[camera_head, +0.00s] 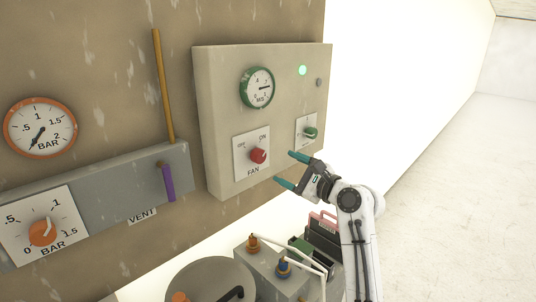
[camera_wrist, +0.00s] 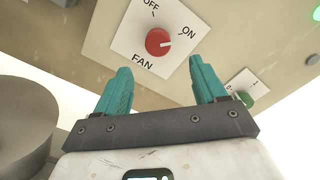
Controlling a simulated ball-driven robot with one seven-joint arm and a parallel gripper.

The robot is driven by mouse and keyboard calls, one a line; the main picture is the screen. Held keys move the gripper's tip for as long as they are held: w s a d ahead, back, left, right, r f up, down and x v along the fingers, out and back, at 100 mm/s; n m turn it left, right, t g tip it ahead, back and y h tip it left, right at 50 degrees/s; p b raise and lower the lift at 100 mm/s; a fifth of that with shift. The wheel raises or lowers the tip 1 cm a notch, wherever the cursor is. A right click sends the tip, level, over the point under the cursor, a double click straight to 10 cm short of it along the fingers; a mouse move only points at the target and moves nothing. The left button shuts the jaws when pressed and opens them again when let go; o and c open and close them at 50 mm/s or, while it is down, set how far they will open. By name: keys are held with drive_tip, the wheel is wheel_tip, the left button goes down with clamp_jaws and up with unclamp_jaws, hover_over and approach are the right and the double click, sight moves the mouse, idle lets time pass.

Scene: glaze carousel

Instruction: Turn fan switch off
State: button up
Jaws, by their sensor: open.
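The fan switch is a red round knob (camera_head: 258,156) on a white plate (camera_head: 243,146) marked OFF, ON and FAN, low on the grey control box. In the wrist view the red knob (camera_wrist: 158,42) shows a white mark on its right side, toward ON. My gripper (camera_head: 285,169) has teal fingers spread apart, just right of and below the fan plate in the head view. In the wrist view my open gripper (camera_wrist: 160,85) lies below the knob with nothing between its fingers. The fingers are apart from the knob.
A green knob (camera_head: 311,133) sits on another plate right of the fan switch. The box carries a green-rimmed gauge (camera_head: 257,88) and a lit green lamp (camera_head: 302,71). A purple lever (camera_head: 167,182) is at left. Blue and orange fittings (camera_head: 283,267) stand below my gripper.

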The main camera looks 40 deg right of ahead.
sight(262, 157)
drive_tip(key=w, duration=0.6)
drive_tip(key=w+p, duration=0.1)
drive_tip(key=w, duration=0.3)
drive_tip(key=shift+w+a+f, duration=0.1)
drive_tip(key=shift+a, duration=0.2)
drive_tip(key=c, duration=1.1)
drive_tip(key=shift+o, duration=0.2)
